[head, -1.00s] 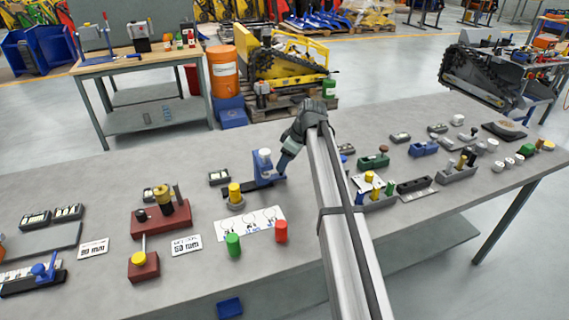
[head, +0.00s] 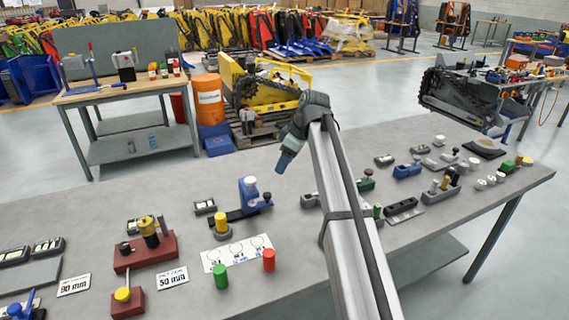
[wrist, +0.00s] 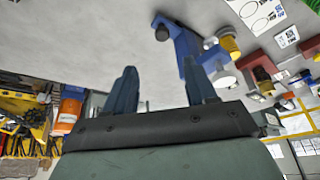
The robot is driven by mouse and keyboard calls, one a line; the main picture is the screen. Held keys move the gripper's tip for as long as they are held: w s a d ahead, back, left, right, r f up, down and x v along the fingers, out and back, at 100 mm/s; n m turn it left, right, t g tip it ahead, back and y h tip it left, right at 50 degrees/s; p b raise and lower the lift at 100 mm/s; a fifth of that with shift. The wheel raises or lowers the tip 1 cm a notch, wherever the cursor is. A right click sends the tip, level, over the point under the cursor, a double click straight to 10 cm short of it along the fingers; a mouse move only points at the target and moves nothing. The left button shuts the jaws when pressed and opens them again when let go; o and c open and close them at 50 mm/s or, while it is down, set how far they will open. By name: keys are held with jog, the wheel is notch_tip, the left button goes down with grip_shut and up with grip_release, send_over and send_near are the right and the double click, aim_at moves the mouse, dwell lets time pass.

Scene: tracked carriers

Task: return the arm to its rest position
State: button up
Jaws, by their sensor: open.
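My arm reaches over the long grey table (head: 330,285) in the head view. My gripper (head: 283,168) hangs from its end, raised above the table's back part, near the blue fixture and apart from it. In the wrist view my gripper (wrist: 160,85) shows two blue fingers spread apart with nothing between them. The blue fixture (head: 250,195) with a white top stands on the table; it also shows in the wrist view (wrist: 187,45) beyond the right finger.
A yellow cylinder (head: 222,224), a green cylinder (head: 220,276) and a red cylinder (head: 269,260) stand around a white marked card (head: 238,252). Dark red fixtures (head: 145,252) are at left. Several small parts stand right of my arm. Space above the table looks free.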

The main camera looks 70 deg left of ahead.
dwell(0.4)
